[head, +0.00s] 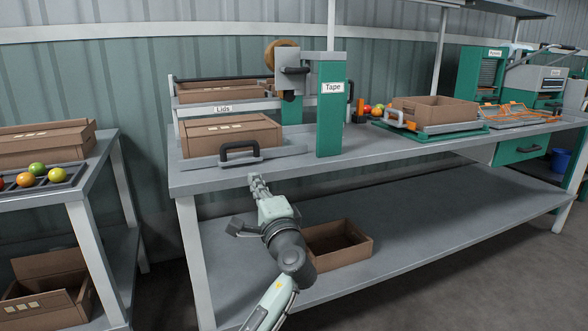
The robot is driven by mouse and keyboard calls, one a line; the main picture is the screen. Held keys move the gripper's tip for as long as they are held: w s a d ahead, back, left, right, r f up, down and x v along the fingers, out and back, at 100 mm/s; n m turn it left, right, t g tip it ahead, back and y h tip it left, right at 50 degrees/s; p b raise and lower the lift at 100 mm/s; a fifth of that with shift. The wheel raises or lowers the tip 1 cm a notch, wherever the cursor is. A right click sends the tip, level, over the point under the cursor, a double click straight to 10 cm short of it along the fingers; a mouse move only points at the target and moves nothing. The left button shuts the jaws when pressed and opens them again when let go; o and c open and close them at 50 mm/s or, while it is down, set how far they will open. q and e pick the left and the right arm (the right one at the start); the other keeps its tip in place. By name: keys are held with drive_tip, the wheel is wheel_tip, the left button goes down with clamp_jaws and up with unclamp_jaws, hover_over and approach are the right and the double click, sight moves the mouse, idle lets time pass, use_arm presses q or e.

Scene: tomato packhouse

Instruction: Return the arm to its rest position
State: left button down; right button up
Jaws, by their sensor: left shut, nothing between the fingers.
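My left arm reaches in from the bottom of the head view. Its gripper (258,184) is shut and empty, just in front of the front edge of the long grey workbench (390,158). It looks a little below the black handle (240,150) at the bench edge; I cannot tell whether it touches the bench. My right gripper is not in view.
A closed cardboard box (230,137) stands on the bench beside the green tape machine (331,110). An open carton (436,110) stands farther right. Another open box (338,246) sits on the lower shelf behind my arm. A side table (75,192) holds tomatoes at left.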

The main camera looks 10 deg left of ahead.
use_arm(q)
drive_tip(key=s+a+f+n+g+h+p, duration=0.15)
drive_tip(key=s+f, duration=0.25)
drive_tip(key=f, duration=0.4)
drive_tip(key=s+a+f+n+g+h, duration=0.1)
drive_tip(key=s+a+f+g+h, duration=0.15)
drive_tip(key=f, duration=0.65)
drive_tip(key=s+a+f+n+g+h, duration=0.1)
drive_tip(key=s+f+g, duration=0.1)
drive_tip(key=s+f, duration=0.45)
drive_tip(key=s+f+n+g+h+p, duration=0.1)
drive_tip(key=s+f+n+g+h, duration=0.1)
drive_tip(key=s+f, duration=0.6)
drive_tip(key=s+d+f+n+g+h+p, duration=0.1)
drive_tip(key=s+f+n+g+h, duration=0.2)
drive_tip(key=s+f, duration=0.6)
drive_tip(key=s+g, duration=0.2)
drive_tip(key=s, duration=0.4)
drive_tip(key=shift+s+d+f+n, duration=0.2)
drive_tip(key=shift+d+f+n, duration=0.05)
drive_tip(key=shift+n, duration=0.1)
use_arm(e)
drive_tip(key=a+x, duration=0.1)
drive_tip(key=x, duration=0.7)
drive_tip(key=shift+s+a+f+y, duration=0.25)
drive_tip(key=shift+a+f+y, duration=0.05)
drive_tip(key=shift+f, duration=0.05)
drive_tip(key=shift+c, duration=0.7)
